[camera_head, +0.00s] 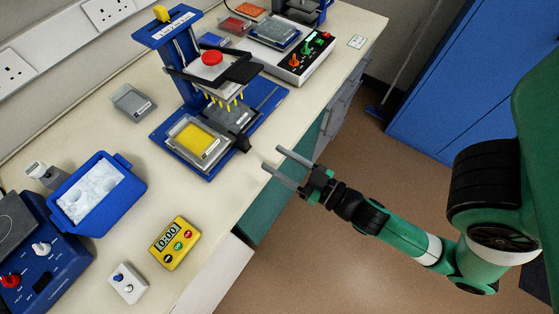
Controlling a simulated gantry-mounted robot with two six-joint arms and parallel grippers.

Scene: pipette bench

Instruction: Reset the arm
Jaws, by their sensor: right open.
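My right gripper (281,168) is open and empty. Its two grey fingers point left, just off the front edge of the bench and to the right of the blue pipetting stand (175,140). My right arm (385,225) is green and black and reaches in from the lower right over the floor. The gripper appears apart from the stand and its parts. My left gripper is not in view.
On the bench (130,175) are a blue ice bucket (70,222), a yellow timer (173,243), a small white switch box (127,283) and a blue instrument with knobs (50,262). A white device with coloured knobs (290,65) stands behind. A blue cabinet (460,80) is at right.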

